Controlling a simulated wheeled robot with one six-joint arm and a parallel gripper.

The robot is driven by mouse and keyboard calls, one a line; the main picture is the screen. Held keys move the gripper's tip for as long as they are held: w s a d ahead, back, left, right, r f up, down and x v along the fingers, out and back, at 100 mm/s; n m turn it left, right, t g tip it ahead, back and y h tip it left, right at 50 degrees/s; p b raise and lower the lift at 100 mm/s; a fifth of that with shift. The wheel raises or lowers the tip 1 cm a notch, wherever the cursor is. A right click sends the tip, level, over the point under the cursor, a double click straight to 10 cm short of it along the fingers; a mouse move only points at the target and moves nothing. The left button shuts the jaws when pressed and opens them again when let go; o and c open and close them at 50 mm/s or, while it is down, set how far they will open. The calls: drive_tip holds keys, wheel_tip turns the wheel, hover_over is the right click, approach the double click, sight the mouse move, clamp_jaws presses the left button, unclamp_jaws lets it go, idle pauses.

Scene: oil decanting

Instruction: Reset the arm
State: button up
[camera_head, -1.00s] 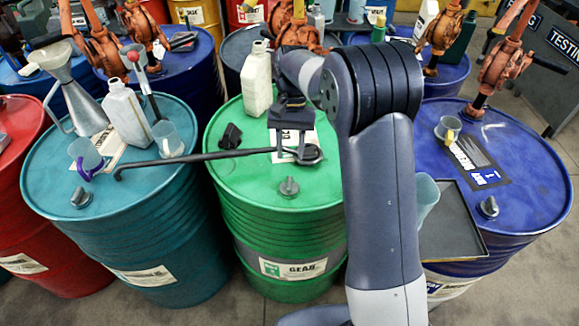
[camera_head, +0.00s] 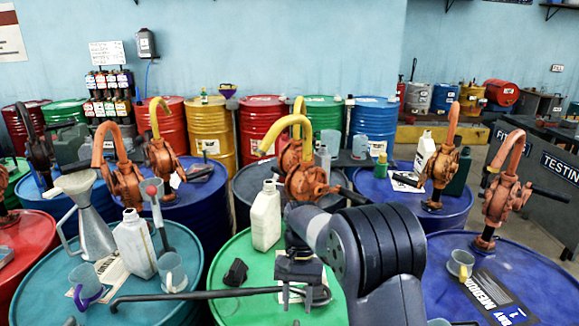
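My gripper (camera_head: 297,284) is dark and points down over the green drum (camera_head: 228,262) in the head view, at the end of my grey arm. A long black bar (camera_head: 195,295) runs from above the teal drum (camera_head: 35,275) to the gripper's fingertips. The gripper overlaps the bar's right end, and I cannot tell whether the fingers grip it or only stand over it. The finger gap is too small and dark to read. A white label lies on the drum top behind the fingers.
A white jug (camera_head: 265,217) and a small black object (camera_head: 235,272) stand close left of the gripper on the green drum. Another jug (camera_head: 135,245), a metal can (camera_head: 90,225) and cups crowd the teal drum. Orange pumps (camera_head: 305,180) rise behind. A blue drum (camera_head: 540,290) stands right.

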sight(296, 322)
drive_tip(key=x, duration=0.6)
drive_tip(key=shift+p, duration=0.3)
drive_tip(key=a+b+v, duration=0.1)
drive_tip(key=v, duration=0.9)
drive_tip(key=x, duration=0.6)
drive_tip(key=d+p+x, duration=0.1)
drive_tip(key=x, duration=0.3)
drive_tip(key=shift+s, duration=0.1)
drive_tip(key=n+h, duration=0.1)
drive_tip(key=n, duration=0.2)
drive_tip(key=n+h, duration=0.1)
drive_tip(key=n, duration=0.3)
drive_tip(key=shift+t+h, duration=0.3)
drive_tip(key=shift+h, duration=0.1)
